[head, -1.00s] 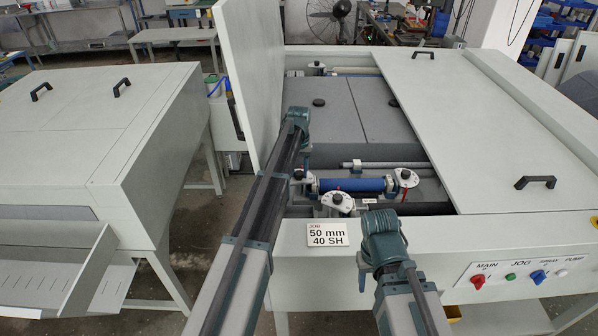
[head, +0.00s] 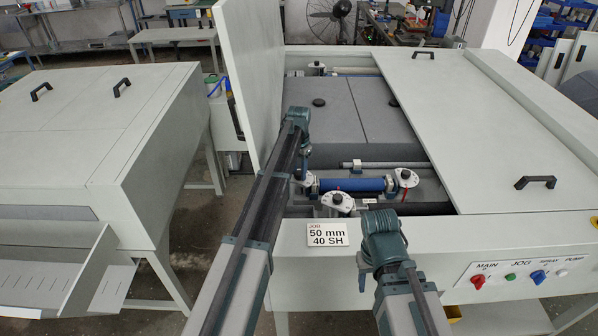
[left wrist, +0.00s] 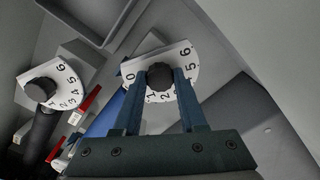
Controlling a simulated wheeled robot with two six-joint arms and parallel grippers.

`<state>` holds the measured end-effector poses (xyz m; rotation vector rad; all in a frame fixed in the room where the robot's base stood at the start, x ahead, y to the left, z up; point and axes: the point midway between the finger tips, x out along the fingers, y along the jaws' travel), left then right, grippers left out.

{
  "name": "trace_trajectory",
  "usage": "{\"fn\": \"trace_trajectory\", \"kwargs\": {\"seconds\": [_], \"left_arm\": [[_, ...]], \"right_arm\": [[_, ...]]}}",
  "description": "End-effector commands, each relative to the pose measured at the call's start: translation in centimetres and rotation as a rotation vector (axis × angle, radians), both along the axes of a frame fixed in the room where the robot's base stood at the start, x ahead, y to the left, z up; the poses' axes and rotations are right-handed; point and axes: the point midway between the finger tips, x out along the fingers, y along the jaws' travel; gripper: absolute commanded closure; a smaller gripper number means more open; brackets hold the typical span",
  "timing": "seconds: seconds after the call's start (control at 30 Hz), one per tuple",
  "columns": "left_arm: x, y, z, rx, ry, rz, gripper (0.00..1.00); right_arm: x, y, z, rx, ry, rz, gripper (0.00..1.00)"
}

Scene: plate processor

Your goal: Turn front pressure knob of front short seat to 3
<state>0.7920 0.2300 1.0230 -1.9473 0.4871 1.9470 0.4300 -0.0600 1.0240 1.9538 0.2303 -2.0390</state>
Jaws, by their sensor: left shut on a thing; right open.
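My left gripper (head: 299,174) reaches down over the left end of the blue roller (head: 350,184) in the machine's opening. In the left wrist view its two blue fingers (left wrist: 160,84) are shut on a black round knob (left wrist: 159,76). The knob sits on a white dial plate (left wrist: 190,58) numbered 0 to 6. The fingers hide part of the scale, and I cannot read the knob's setting. A second knob (left wrist: 41,89) on a similar dial is to the left, untouched. My right gripper (head: 362,281) is open, low before the machine's front panel, partly hidden by its wrist.
Other white dials stand at the front (head: 336,201) and right (head: 406,177) of the opening. A raised grey cover (head: 248,70) stands left of my left arm. A flat cover (head: 480,120) lies right. A "50 mm 40 SH" sign (head: 328,236) is on the front.

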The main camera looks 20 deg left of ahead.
Motion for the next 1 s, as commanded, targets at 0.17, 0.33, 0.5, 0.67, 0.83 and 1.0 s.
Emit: {"fn": "trace_trajectory", "kwargs": {"seconds": [0.17,0.33,0.5,0.67,0.83,1.0], "left_arm": [[-0.04,0.0,-0.01,0.0,0.001,-0.015,1.0],[-0.04,0.0,-0.01,0.0,0.001,-0.017,1.0],[-0.05,-0.01,-0.01,0.0,0.001,-0.016,1.0],[-0.03,-0.01,-0.01,0.0,0.001,-0.016,0.32],[-0.01,0.0,0.0,0.0,0.0,-0.015,0.29],[-0.01,0.0,0.07,0.0,0.0,-0.015,0.29]], "right_arm": [[0.0,0.0,-0.01,0.0,0.0,0.0,0.5],[0.0,0.0,-0.01,0.0,0.0,0.0,0.5],[0.0,0.0,-0.01,0.0,0.0,0.0,0.5],[0.0,0.0,-0.01,0.0,0.0,0.0,0.5],[0.0,0.0,0.0,0.0,0.0,0.0,0.5],[0.0,0.0,0.07,0.0,0.0,0.0,0.5]]}}
